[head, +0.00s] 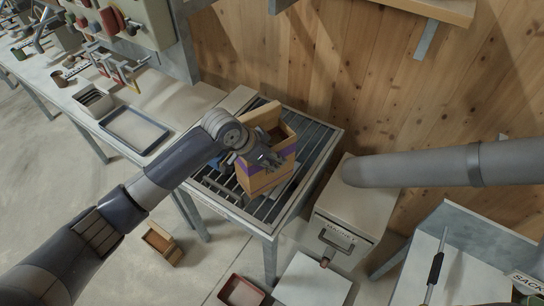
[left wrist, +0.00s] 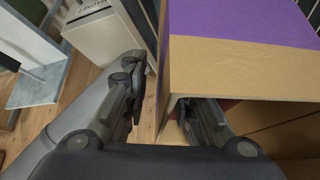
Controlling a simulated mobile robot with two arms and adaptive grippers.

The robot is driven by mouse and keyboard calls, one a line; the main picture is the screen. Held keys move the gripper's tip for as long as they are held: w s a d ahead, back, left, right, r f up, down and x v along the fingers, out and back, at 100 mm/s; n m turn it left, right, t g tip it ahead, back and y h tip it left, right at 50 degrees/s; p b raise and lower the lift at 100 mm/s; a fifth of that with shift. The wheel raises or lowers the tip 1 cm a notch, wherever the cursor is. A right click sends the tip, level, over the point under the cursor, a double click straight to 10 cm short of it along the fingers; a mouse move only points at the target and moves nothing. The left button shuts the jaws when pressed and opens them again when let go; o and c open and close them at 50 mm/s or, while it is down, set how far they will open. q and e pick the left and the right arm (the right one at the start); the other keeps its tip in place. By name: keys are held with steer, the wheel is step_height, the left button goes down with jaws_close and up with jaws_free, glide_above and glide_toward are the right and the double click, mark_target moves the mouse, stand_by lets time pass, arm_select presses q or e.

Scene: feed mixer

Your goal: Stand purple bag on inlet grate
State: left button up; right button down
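The purple bag (head: 285,150), tan with a purple band and an open top, appears upright on the slatted inlet grate (head: 323,139). It fills the right of the left wrist view, purple band above a tan strip (left wrist: 235,68). My left gripper (head: 268,160) is at the bag's upper left side. In the left wrist view its fingers (left wrist: 165,115) are apart, one on each side of the bag's near wall edge, with a gap beside the left finger.
A pale box labelled magnet (head: 350,212) stands right of the grate, below a thick grey pipe (head: 420,166). A workbench with a tray (head: 133,130) is at left. Small boxes (head: 160,243) lie on the floor. A metal-edged table (head: 450,240) is at lower right.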

arm_select(q)
steer(key=b+v, duration=0.1)
steer(key=v, duration=1.1)
steer(key=shift+r, duration=0.15)
arm_select(e)
steer(key=shift+s+f, duration=0.15)
steer(key=shift+f, duration=0.4)
